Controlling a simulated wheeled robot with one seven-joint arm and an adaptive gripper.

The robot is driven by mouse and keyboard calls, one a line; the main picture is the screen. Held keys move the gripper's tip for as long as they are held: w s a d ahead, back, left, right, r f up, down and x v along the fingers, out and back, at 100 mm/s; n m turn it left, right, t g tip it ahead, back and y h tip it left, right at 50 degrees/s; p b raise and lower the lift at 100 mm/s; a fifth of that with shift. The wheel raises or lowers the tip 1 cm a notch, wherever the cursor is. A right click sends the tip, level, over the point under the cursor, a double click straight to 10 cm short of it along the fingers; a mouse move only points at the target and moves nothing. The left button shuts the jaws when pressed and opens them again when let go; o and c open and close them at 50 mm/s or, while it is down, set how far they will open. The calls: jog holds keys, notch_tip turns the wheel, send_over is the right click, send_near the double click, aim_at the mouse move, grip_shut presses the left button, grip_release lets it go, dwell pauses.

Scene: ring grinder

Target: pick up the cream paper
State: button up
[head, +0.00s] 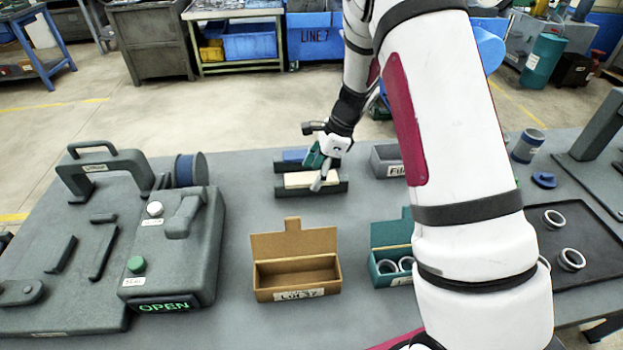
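The cream paper (298,180) lies as a flat block in a dark, low holder (282,190) in the back middle of the grey table. My gripper (320,180) points down over the right part of the cream paper, and its grey fingertip reaches to the paper or just in front of it. I cannot tell whether it touches. The fingers overlap in this view, so I cannot see whether they are open or shut. Part of the cream paper is hidden behind the fingers.
A blue block (293,155) sits just behind in the same kind of holder. A grey bin (385,162) stands close on the right. An open cardboard box (295,278), a teal box with rings (384,280) and a grey sealing machine (175,250) stand nearer. My arm hides the table's right middle.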

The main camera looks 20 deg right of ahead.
jog(key=c, duration=0.8)
jog(key=shift+r, duration=0.1)
jog(key=shift+c, duration=0.2)
